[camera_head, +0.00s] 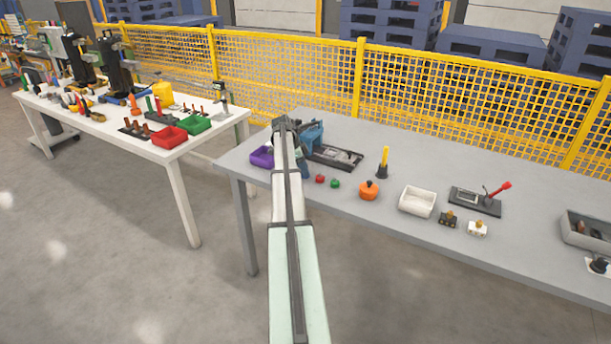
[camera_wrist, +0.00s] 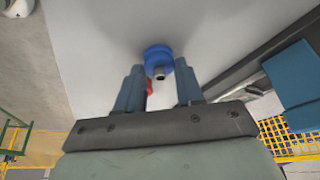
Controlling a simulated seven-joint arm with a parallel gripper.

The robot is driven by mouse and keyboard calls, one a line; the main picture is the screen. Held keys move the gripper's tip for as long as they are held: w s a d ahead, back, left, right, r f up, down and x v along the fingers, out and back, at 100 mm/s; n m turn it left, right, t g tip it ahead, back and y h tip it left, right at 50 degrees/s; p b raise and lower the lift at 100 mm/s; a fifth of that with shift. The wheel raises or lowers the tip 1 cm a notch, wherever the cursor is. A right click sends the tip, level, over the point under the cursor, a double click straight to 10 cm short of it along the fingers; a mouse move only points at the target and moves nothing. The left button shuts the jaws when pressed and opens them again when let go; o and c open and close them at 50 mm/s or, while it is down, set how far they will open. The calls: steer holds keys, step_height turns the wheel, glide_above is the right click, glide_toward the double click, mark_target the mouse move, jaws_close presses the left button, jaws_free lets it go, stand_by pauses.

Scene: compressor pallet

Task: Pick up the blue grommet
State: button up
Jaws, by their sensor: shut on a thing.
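The blue grommet (camera_wrist: 158,58) shows in the wrist view as a round ring with a small pale metallic piece at its centre. My gripper (camera_wrist: 159,72) has its two blue-grey fingers on either side of it and is shut on it. The pale grey table top lies behind the grommet; I cannot tell whether the grommet touches it. In the head view my arm reaches over the left end of the grey table (camera_head: 450,226). A small red thing (camera_wrist: 149,88) shows between the fingers in the wrist view.
A purple bin (camera_head: 262,157) is left of my arm. A blue machine part (camera_head: 311,134) and a black tray (camera_head: 336,157) are close on its right. Small red (camera_head: 320,179) and green (camera_head: 335,183) pieces, an orange pot (camera_head: 369,191) and a white bin (camera_head: 417,202) stand further right.

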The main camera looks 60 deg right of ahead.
steer(key=shift+c, duration=0.9)
